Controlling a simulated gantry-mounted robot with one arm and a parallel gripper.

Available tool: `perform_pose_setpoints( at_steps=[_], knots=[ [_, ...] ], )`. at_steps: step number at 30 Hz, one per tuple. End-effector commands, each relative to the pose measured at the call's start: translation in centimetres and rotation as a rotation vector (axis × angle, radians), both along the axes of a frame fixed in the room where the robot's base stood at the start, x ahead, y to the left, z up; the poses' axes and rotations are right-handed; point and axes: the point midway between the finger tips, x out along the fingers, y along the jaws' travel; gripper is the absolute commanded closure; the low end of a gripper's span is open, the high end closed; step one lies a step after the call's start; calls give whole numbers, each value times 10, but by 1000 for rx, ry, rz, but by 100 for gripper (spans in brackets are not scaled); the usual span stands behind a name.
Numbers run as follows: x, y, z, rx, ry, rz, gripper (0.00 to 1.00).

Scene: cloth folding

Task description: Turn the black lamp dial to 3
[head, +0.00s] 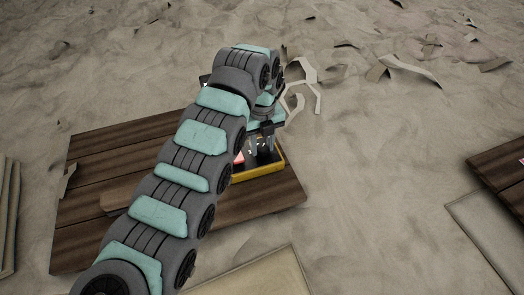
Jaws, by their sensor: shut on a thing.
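A small yellow-edged box (269,169) with a dark top sits on the dark wooden board, partly hidden behind my arm. My gripper (263,150) points down over the box top, at the end of my grey and teal arm. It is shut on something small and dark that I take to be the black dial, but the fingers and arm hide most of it. I cannot read any numbers or the dial's setting.
The wooden board (90,190) lies on sandy ground. Another wooden board (505,165) is at the right edge, and a pale panel (260,278) lies in front. Open sand lies between them.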

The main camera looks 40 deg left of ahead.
Motion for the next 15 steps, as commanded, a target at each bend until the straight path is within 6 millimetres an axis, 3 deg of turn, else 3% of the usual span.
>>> perform_pose_setpoints(
  at_steps=[15],
  knots=[
    [0, 0, -1, 0, 0, -289, 100]
  ],
)
